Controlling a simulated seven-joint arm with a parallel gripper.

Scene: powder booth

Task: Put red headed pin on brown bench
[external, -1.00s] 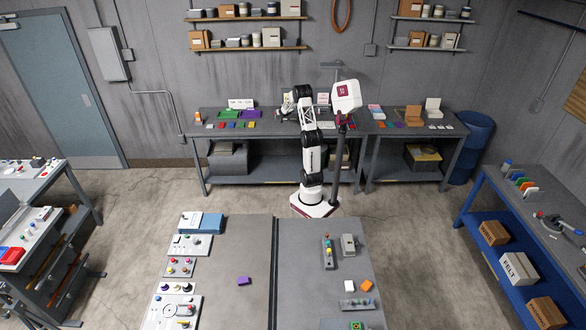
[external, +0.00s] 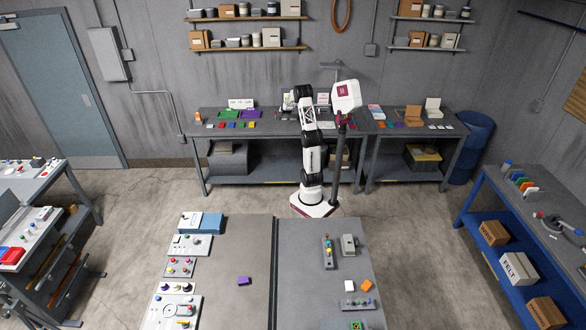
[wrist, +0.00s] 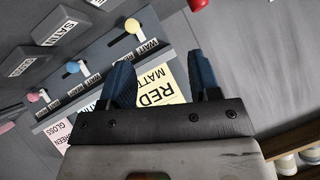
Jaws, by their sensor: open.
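In the wrist view, my gripper (wrist: 160,60) is open, its two blue fingers apart and nothing held between them. A red round head (wrist: 197,4) shows at the top edge, beyond the right finger; most of it is cut off, and I cannot tell whether it is the red headed pin. In the external view, my gripper is hidden at the back bench (external: 270,118). No bench there looks clearly brown.
A card reading "RED MATT" (wrist: 160,86) lies beyond the fingers. Grey label blocks (wrist: 55,25) sit left of the pins. A grey two-part table (external: 230,290) with panels stands in front, and a blue bench (external: 470,225) at right. The floor between is clear.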

